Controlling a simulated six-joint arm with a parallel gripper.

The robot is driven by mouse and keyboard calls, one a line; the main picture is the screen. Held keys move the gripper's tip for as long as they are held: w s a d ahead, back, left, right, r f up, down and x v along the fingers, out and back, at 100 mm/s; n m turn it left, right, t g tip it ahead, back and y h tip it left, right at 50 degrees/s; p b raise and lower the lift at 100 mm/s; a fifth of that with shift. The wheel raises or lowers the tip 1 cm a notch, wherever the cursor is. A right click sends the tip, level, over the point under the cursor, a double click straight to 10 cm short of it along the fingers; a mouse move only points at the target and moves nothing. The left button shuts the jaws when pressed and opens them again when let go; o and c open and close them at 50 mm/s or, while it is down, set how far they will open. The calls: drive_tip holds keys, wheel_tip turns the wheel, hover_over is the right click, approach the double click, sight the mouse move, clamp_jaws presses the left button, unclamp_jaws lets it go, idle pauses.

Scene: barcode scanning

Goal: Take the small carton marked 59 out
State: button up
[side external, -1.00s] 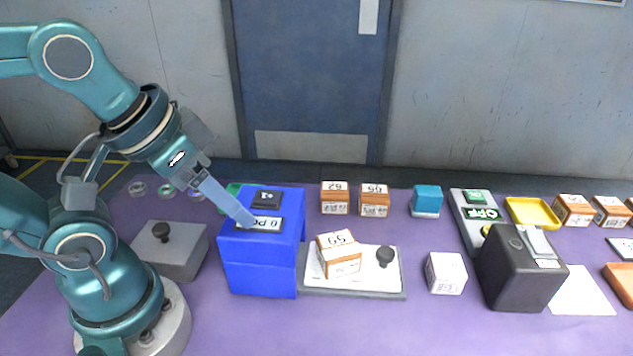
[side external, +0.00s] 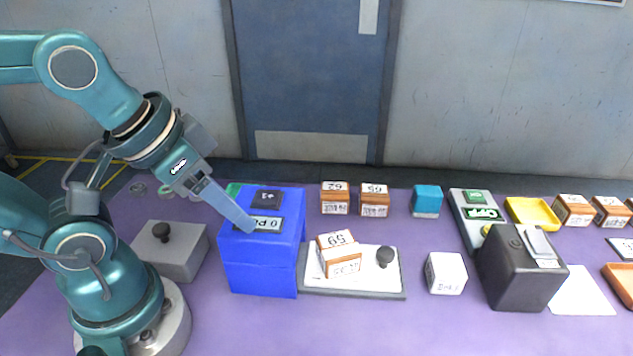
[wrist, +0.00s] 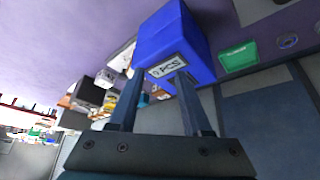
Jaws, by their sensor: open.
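The small carton marked 59 (side external: 339,253) is brown and white. It sits slightly turned on a white plate (side external: 368,262) with a grey base, just right of the blue box (side external: 262,262). My gripper (side external: 250,227) is at the top of the blue box, by its label reading 0 PCS (side external: 266,224). In the wrist view my gripper (wrist: 155,80) shows two fingers spread apart with nothing held between them, in front of the blue box (wrist: 172,35). The carton marked 59 is apart from my gripper. I cannot make it out clearly in the wrist view.
A black knob (side external: 385,256) stands on the plate beside the carton. Cartons marked 62 (side external: 335,198) and 65 (side external: 375,200) stand behind. A white cube (side external: 446,273), a black device (side external: 517,270) and a yellow tray (side external: 533,213) are to the right. A grey knobbed block (side external: 170,252) is left.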

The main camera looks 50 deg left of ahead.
drive_tip(key=o, duration=0.5)
drive_tip(key=shift+m+g, duration=0.3)
drive_tip(key=shift+m, duration=0.6)
drive_tip(key=w+r, duration=0.2)
drive_tip(key=w, duration=0.1)
drive_tip(key=w+r, duration=0.1)
drive_tip(key=shift+w+d+r, duration=0.15)
drive_tip(key=shift+w+d, duration=0.15)
drive_tip(key=shift+w, duration=0.1)
drive_tip(key=w+d+f+m+g, duration=0.2)
drive_tip(key=w, duration=0.5)
drive_tip(key=g, duration=0.2)
hover_over(339, 244)
drive_tip(key=shift+m, duration=0.3)
wheel_tip(339, 244, down, 7)
drive_tip(key=shift+w+a+r, duration=0.1)
drive_tip(key=shift+w+a, duration=0.05)
drive_tip(key=shift+g, duration=0.5)
drive_tip(key=f, duration=0.5)
drive_tip(key=shift+s+f, duration=0.25)
drive_tip(key=shift+f, duration=0.9)
